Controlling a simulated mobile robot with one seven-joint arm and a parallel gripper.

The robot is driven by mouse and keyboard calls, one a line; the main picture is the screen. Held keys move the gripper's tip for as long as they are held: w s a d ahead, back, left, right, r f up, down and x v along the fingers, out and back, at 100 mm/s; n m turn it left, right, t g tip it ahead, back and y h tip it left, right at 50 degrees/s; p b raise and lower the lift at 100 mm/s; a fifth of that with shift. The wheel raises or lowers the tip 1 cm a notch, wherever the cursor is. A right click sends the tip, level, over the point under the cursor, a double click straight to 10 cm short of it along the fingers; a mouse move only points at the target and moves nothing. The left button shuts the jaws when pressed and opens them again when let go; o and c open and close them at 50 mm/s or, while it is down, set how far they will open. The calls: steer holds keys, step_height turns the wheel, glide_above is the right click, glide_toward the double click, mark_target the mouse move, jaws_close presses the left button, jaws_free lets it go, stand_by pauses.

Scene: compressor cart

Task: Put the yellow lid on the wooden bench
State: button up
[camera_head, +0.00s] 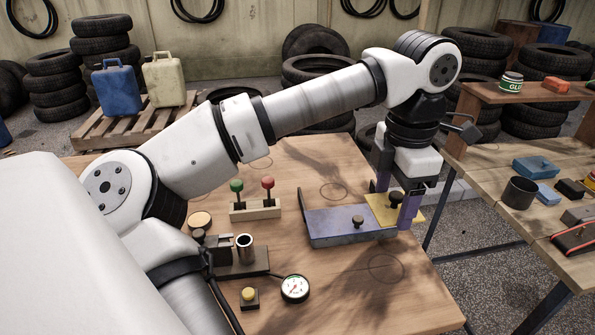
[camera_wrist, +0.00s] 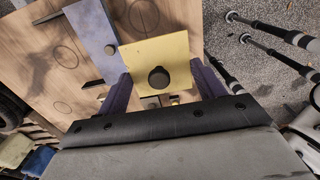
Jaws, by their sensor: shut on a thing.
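The yellow lid (camera_head: 378,207) is a flat square plate with a round black knob. My gripper (camera_head: 397,203) is shut on it, with purple fingers at either side. In the wrist view the lid (camera_wrist: 140,50) lies between the fingers of my gripper (camera_wrist: 160,92), its knob facing the camera. The lid is at the right end of a blue-grey tray-like box (camera_head: 330,226) on the cart's wooden top (camera_head: 400,290); I cannot tell if it still touches the box. The wooden bench (camera_head: 482,165) stands apart to the right.
The bench holds a blue box (camera_head: 535,167), a dark cup (camera_head: 520,192), several small blocks and a raised shelf (camera_head: 530,92). A gap with grey floor separates cart and bench. Levers (camera_head: 254,208), a gauge (camera_head: 294,288) and a metal cylinder (camera_head: 245,247) stand on the cart.

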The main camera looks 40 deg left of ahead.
mark_target(372, 283)
step_height(372, 283, down, 20)
steer(key=b, duration=1.3)
steer(key=shift+b, duration=0.3)
steer(key=shift+f, duration=0.25)
steer(key=o, duration=1)
steer(key=shift+c, duration=0.2)
steer(key=shift+r, duration=0.15)
step_height(372, 283, up, 12)
steer(key=p, duration=0.1)
steer(key=shift+r, duration=0.1)
